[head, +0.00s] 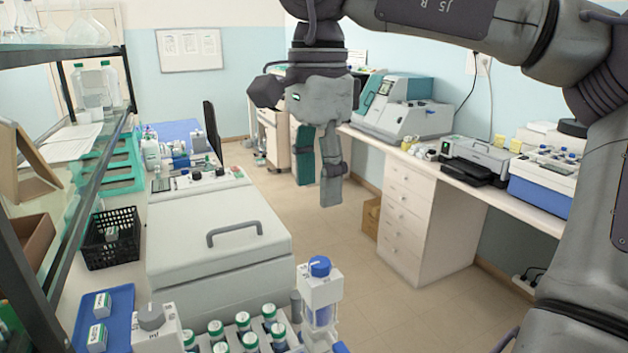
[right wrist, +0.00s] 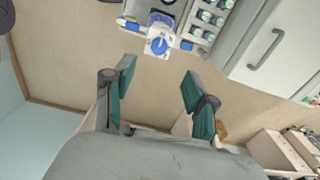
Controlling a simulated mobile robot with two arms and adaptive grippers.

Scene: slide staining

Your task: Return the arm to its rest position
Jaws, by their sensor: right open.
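My right gripper (head: 317,188) hangs with its fingers pointing down in the middle of the head view, over open floor. It also shows in the right wrist view (right wrist: 158,80), where its two teal-padded fingers stand apart with nothing between them. My right arm comes in from the right and reaches across the top of the head view. A white bottle with a blue cap (head: 320,290) stands below the gripper in the picture, apart from it; it also shows in the right wrist view (right wrist: 158,42). My left gripper is not in view.
A white lidded machine (head: 205,275) stands at the left behind a rack of several capped vials (head: 250,342). A black basket (head: 122,250) and a glass shelf (head: 85,190) are further left. A counter with a drawer unit (head: 408,215) lies right. The floor (head: 350,275) between is clear.

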